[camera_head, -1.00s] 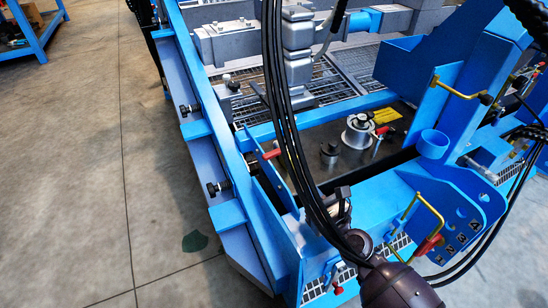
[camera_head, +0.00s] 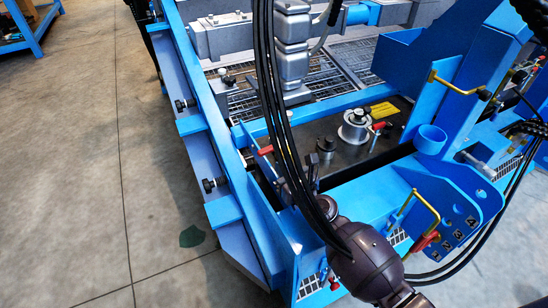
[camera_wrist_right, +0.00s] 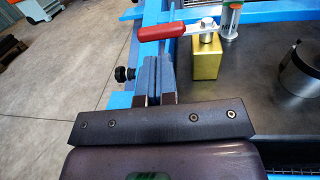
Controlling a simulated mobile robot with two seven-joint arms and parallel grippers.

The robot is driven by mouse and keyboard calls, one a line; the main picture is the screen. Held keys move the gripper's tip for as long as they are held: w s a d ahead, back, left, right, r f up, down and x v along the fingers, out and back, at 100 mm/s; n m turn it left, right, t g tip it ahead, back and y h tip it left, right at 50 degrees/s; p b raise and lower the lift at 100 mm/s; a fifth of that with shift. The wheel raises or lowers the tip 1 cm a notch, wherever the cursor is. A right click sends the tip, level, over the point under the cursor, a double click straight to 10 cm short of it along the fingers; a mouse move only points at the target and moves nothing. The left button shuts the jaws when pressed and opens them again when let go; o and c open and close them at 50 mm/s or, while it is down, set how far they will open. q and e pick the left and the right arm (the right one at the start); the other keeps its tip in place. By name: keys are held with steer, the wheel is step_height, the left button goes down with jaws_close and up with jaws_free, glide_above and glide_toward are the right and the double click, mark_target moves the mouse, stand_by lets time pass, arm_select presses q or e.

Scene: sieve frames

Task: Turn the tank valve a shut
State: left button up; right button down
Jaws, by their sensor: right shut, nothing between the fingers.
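A valve with a red lever (camera_wrist_right: 175,32) and a gold block body (camera_wrist_right: 204,66) is in the right wrist view. The lever lies roughly sideways, from the gold block out to the left. In the head view a red lever (camera_head: 265,150) shows at the left edge of the dark tank top; it looks like the same one. My right gripper (camera_wrist_right: 160,66) is shut and empty, its fingertips just below the lever in the wrist picture. I cannot tell whether they touch it. In the head view cables partly hide this hand. My left gripper is not in view.
Another red lever (camera_head: 378,126) is beside a silver cap (camera_head: 355,128) on the tank top. A yellow handle (camera_head: 410,203) and a blue lettered panel (camera_head: 462,215) are at the right. Blue rails (camera_head: 195,125) border the tank. Open floor (camera_head: 70,180) is at the left.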

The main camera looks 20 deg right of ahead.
mark_target(269, 153)
steer(key=w, duration=0.3)
steer(key=shift+w+a, duration=0.2)
steer(key=shift+a, duration=0.05)
steer(key=shift+w, duration=0.55)
steer(key=shift+a, duration=0.1)
